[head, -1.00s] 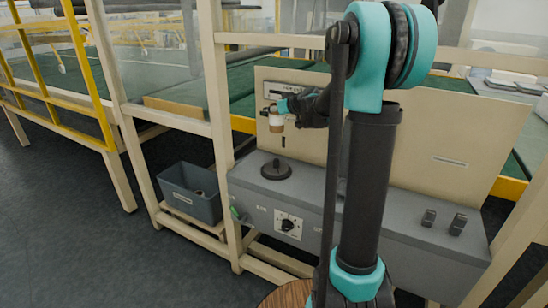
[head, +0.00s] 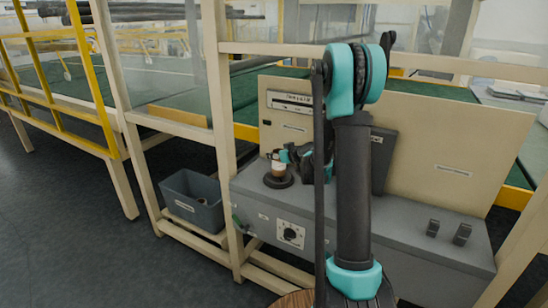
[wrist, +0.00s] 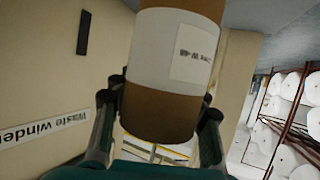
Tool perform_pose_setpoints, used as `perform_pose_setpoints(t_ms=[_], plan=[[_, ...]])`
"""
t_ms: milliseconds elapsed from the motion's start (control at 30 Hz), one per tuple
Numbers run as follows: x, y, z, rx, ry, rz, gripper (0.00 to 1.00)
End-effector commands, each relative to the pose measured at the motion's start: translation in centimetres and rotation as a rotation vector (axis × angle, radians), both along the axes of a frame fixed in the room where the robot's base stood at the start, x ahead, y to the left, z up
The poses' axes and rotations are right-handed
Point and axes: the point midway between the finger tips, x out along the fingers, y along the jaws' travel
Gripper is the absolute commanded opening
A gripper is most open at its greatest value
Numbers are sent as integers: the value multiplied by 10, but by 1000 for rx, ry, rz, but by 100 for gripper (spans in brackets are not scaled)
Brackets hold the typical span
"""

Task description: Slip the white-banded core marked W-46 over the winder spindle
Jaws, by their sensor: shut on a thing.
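A brown core with a white band (head: 278,167) is held in my gripper (head: 288,157), which is shut on it. In the wrist view the core (wrist: 165,115) fills the middle between my two fingers (wrist: 160,130); the label on its band is too blurred to read surely. The core looks upright. In the head view its lower end is directly above the dark round base of the winder spindle (head: 279,183), close to it or touching. The spindle's short post is hidden at the core, so I cannot tell whether the core is around it.
The spindle stands on a grey machine top (head: 400,215) with a rotary switch (head: 290,235) on its front. A beige panel (head: 480,150) rises behind. A grey bin (head: 192,200) stands at the left, beyond a beige frame post (head: 228,150).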

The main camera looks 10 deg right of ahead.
Motion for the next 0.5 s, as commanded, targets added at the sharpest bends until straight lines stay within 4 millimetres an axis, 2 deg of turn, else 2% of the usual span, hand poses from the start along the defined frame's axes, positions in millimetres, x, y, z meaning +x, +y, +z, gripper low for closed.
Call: perform_pose_setpoints(t_ms=[100, 433, 467, 500], plan=[[0, 0, -10, 0, 0, 0, 8], [0, 0, -13, 0, 0, 0, 8], [0, 0, -13, 0, 0, 0, 40], [0, 0, -12, 0, 0, 0, 45]])
